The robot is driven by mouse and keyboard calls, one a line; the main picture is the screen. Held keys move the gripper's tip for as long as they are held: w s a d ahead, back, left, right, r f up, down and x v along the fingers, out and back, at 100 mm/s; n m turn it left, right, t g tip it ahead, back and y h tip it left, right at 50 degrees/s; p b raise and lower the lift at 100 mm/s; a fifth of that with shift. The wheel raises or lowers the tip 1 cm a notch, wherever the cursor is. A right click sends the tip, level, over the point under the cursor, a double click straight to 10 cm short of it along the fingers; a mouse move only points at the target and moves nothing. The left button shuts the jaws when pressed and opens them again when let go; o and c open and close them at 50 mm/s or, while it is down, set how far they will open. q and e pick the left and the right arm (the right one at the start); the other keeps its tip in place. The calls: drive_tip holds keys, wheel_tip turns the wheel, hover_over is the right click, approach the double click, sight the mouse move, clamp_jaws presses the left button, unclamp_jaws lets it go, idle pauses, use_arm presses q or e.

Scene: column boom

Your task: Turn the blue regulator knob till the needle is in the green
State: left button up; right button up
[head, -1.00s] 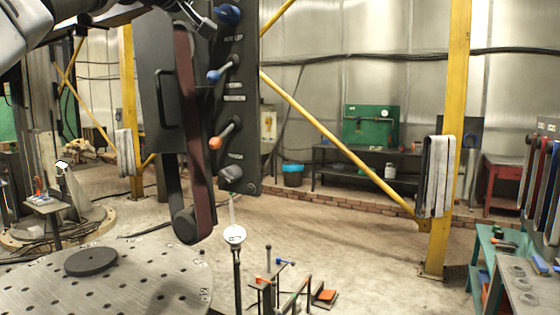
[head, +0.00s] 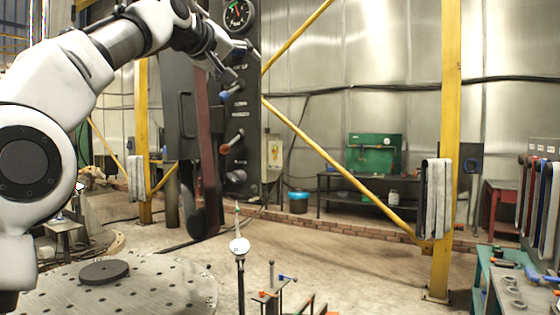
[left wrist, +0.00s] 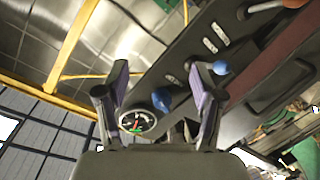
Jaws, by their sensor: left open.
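The round black gauge (head: 238,15) is at the top of the dark panel (head: 240,120) in the head view. It has a red and a green mark, but its needle is too small to read for certain. The gauge also shows in the left wrist view (left wrist: 137,121). The blue regulator knob (left wrist: 162,99) is beside the gauge, between the fingers of my open left gripper (left wrist: 157,68) as seen from the wrist. No contact can be made out. In the head view my left gripper (head: 241,64) is at the panel just below the gauge and hides the knob.
Below on the panel are a blue-tipped lever (head: 225,95) and an orange-tipped lever (head: 225,149). A yellow diagonal brace (head: 340,165) runs just right of the panel. A perforated round table (head: 150,290) stands in front at the lower left.

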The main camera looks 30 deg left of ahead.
use_arm(q)
drive_tip(key=w+d+f+g, duration=0.1)
drive_tip(key=w+f, duration=0.2)
drive_tip(key=f, duration=0.4)
drive_tip(key=w+d+f+g, duration=0.1)
drive_tip(key=w+f, duration=0.3)
drive_tip(key=f, duration=0.3)
drive_tip(key=w+d+f+g+p, duration=0.1)
drive_tip(key=w+f+g, duration=0.1)
drive_tip(key=w+f, duration=0.2)
wheel_tip(320, 180, down, 4)
drive_tip(key=shift+d+r+m, duration=0.25)
drive_tip(key=shift+m, duration=0.05)
